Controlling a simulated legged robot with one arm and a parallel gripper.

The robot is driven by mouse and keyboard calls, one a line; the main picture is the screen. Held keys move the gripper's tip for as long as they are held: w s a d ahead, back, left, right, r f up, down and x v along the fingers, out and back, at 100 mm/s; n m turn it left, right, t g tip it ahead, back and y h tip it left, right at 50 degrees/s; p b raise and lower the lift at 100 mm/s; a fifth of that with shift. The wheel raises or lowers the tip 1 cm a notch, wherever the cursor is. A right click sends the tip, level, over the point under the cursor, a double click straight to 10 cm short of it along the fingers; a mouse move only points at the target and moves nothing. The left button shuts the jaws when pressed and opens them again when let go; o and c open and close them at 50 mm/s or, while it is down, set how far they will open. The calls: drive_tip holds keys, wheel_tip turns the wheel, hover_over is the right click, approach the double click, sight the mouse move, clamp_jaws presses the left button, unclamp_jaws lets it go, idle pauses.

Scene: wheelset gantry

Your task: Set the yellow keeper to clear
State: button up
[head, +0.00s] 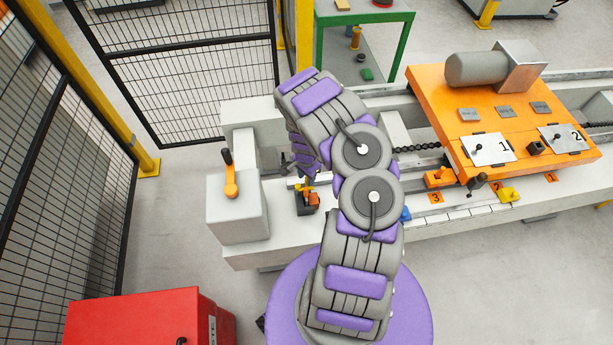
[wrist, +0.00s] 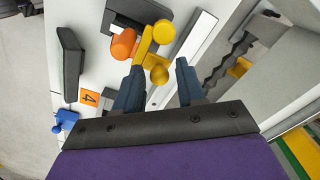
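A yellow keeper (wrist: 147,48) shows in the wrist view as a bar with rounded knobs, on a dark fixture beside an orange knob (wrist: 123,43). My gripper (wrist: 158,66) is open, with its two dark blue fingers on either side of the keeper's nearer yellow knob. Gaps show between the knob and both fingers; I cannot tell how deep the knob sits between them. In the head view the keeper (head: 307,184) is a small yellow patch by the orange part, below my wrist. My arm hides much of my gripper there.
An orange tag marked 4 (wrist: 90,98) and a blue part (wrist: 65,121) lie left of the fingers. A dark upright plate (wrist: 69,63) stands near them. An orange-handled box (head: 237,208) is at left. The orange table (head: 440,95) stands at right, with another yellow part (head: 510,195) below it.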

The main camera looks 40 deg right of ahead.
drive_tip(key=shift+d+f, duration=0.15)
drive_tip(key=shift+d, duration=0.4)
drive_tip(key=c, duration=0.5)
clamp_jaws()
drive_tip(key=shift+a, duration=0.1)
